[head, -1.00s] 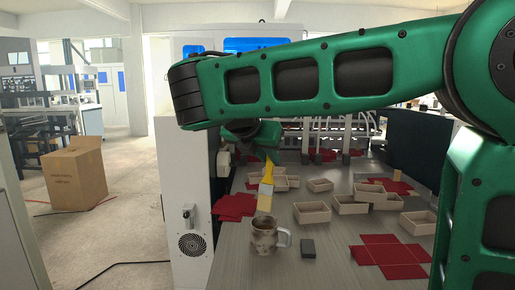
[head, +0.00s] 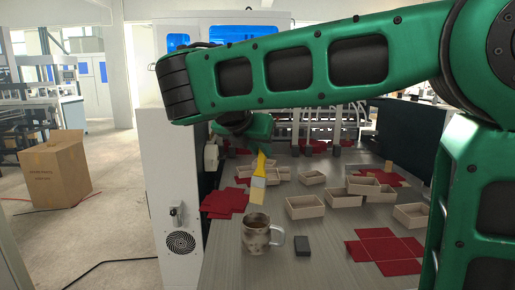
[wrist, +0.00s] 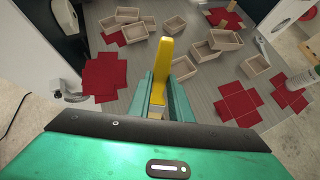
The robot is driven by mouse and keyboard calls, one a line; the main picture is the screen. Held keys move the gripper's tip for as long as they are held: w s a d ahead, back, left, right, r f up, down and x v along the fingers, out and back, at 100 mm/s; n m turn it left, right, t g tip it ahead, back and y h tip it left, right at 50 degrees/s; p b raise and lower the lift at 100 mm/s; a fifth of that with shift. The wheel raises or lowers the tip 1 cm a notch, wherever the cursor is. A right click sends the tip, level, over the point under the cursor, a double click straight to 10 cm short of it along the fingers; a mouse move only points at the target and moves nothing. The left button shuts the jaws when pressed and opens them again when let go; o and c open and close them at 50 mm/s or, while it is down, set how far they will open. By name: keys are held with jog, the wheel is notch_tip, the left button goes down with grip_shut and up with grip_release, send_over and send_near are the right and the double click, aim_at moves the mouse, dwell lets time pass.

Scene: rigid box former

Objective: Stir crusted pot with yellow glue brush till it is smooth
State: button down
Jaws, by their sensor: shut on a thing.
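The yellow glue brush (head: 259,178) is held upright, with its pale bristles pointing down. My gripper (wrist: 158,95) is shut on the brush, whose yellow handle (wrist: 162,66) shows between the fingers in the wrist view. In the head view the green gripper end is partly hidden behind my arm. The pot is a speckled, mug-like vessel (head: 257,236) with a handle on its right, standing on the grey table. The bristle tips appear just above its rim, apart from it. Its contents look dark; their surface cannot be made out. The pot is not visible in the wrist view.
A small dark block (head: 303,245) lies right of the pot. Several open tan boxes (head: 304,207) stand farther back. Red cross-shaped sheets (head: 384,250) lie at the right, and more red sheets (head: 225,201) lie at the left. A white cabinet (head: 170,185) borders the table's left side.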

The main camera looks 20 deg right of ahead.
aim_at(258, 186)
jog(key=shift+f, duration=5.75)
jog(key=shift+d, duration=0.1)
